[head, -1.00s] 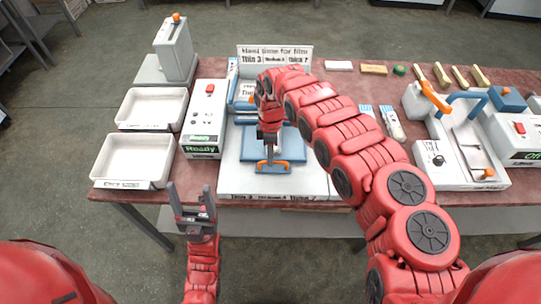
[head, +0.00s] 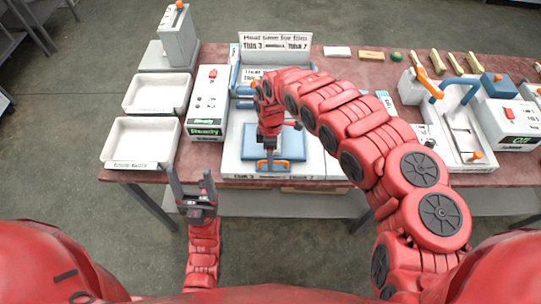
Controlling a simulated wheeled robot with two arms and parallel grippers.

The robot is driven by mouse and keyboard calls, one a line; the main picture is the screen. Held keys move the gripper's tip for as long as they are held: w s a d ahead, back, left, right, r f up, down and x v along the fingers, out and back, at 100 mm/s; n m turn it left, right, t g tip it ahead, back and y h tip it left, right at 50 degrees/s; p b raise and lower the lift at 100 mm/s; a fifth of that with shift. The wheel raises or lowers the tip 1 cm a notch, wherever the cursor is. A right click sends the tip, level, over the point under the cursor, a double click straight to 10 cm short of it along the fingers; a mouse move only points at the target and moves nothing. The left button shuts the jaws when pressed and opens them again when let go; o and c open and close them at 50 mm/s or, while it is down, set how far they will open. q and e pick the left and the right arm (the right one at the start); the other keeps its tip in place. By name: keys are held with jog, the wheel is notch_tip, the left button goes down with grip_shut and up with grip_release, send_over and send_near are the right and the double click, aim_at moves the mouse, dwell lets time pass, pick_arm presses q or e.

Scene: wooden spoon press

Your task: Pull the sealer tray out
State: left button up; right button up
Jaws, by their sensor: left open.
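The sealer stands in the middle of the table, with a blue tray (head: 290,146) on its white base (head: 239,165). An orange handle (head: 283,166) is at the tray's front edge. My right gripper (head: 271,160) points down at this handle. Its fingers are small and partly hidden by the wrist, so I cannot tell if they are closed on the handle. My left gripper (head: 192,184) is open and empty, in front of the table's front edge, below the left white bin.
Two white bins (head: 143,140) sit further left. A sign (head: 275,41) stands behind the sealer. Another machine (head: 461,140) is at the right. My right arm crosses over the table.

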jog(key=shift+w, duration=0.15)
jog(key=shift+w+r, duration=0.1)
jog(key=shift+w+d+r, duration=0.1)
jog(key=shift+w+r, duration=0.05)
jog(key=shift+r, duration=0.25)
jog(key=b+v, duration=0.5)
jog(key=v, duration=1.1)
jog(key=shift+s+r, duration=0.15)
jog(key=shift+s, duration=0.05)
